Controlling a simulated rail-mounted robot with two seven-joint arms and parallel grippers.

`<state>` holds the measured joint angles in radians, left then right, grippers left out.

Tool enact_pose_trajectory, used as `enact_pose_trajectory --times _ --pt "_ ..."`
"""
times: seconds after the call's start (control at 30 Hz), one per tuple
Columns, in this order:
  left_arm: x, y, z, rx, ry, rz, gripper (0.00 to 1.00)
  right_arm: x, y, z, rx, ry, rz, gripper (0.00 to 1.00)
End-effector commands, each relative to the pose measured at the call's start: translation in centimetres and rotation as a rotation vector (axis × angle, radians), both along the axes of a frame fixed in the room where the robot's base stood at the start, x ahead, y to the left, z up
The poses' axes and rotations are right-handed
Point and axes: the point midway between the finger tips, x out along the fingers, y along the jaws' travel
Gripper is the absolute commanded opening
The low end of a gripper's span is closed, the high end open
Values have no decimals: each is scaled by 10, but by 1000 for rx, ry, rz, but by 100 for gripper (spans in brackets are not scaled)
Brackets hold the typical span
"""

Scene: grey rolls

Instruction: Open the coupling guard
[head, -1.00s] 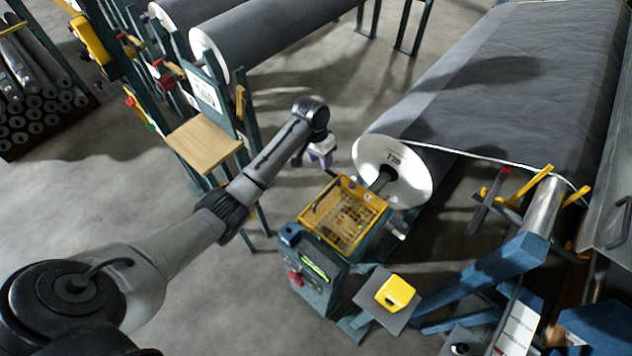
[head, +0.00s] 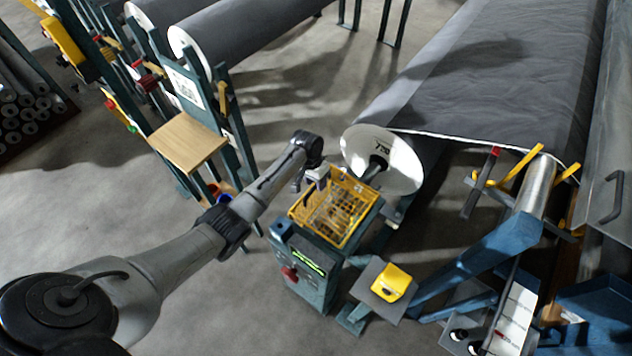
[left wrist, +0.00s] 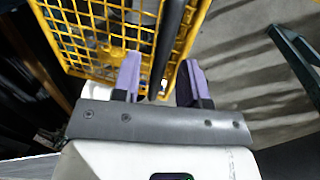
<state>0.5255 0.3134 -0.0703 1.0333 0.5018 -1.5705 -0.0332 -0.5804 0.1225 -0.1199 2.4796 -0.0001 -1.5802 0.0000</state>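The coupling guard (head: 343,212) is a yellow mesh cage on top of a blue-green stand, beside the end of the big grey roll. It looks closed. My left gripper (head: 318,178) is at the guard's far left edge in the head view. In the left wrist view, the gripper's two purple fingers (left wrist: 161,65) are spread apart. A dark bar (left wrist: 168,45), seemingly the guard's handle, runs between them in front of the yellow mesh (left wrist: 100,30). I cannot tell whether either finger touches it. My right gripper is not in view.
A yellow block (head: 391,282) sits on a grey plate to the right. A wooden shelf (head: 187,142) stands left of the gripper. Open floor lies at the front left.

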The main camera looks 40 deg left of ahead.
Motion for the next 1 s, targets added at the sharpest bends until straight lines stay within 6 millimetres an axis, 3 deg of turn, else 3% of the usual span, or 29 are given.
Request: enact_pose_trajectory --times 0.37,0.8,1.0 --pt "0 -1 -3 0 -1 0 40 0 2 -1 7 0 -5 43" --pt "0 -1 -3 0 -1 0 0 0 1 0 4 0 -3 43" --pt "0 -1 -3 0 -1 0 0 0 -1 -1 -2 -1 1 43"
